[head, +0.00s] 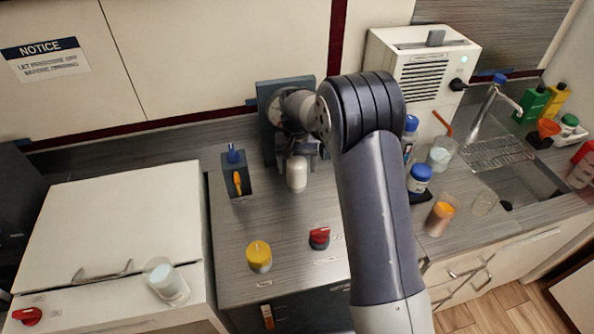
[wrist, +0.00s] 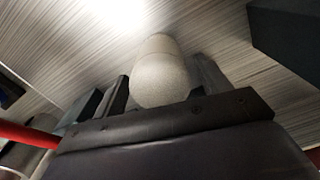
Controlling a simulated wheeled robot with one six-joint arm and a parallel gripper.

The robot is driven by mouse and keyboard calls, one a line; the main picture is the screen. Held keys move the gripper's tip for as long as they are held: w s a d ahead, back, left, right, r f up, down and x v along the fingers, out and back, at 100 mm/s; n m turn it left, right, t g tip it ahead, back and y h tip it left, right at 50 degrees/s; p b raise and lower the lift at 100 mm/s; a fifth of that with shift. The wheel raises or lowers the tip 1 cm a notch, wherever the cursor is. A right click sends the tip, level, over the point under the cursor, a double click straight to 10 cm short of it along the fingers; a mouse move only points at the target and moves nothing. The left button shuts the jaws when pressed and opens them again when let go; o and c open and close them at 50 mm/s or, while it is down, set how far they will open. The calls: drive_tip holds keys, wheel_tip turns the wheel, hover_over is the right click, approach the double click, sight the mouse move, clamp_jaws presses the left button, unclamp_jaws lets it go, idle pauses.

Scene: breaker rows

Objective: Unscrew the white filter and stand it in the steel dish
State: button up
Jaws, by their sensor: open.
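The white filter (head: 297,174) is upright below my wrist in the head view, in front of a dark grey panel (head: 270,105) on the wall. In the wrist view the filter (wrist: 163,75) appears as a pale rounded cylinder between the two fingers. My gripper (head: 298,158) is open, with one finger on each side of the filter. In the wrist view a gap shows between the filter and the left finger of my gripper (wrist: 163,85); contact on the right is unclear. What holds the filter at its top is hidden. I cannot make out the steel dish in either view.
A blue-grey holder (head: 237,178) with an orange-handled tool stands left of the filter. Blue-capped bottles (head: 419,178) and glasses stand right of my arm, before the sink (head: 520,185).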

drive_tip(key=m, duration=1.1)
drive_tip(key=shift+c, duration=0.3)
drive_tip(key=c, duration=0.8)
drive_tip(key=n, duration=1.2)
drive_tip(key=shift+n, duration=0.3)
drive_tip(key=n, duration=0.4)
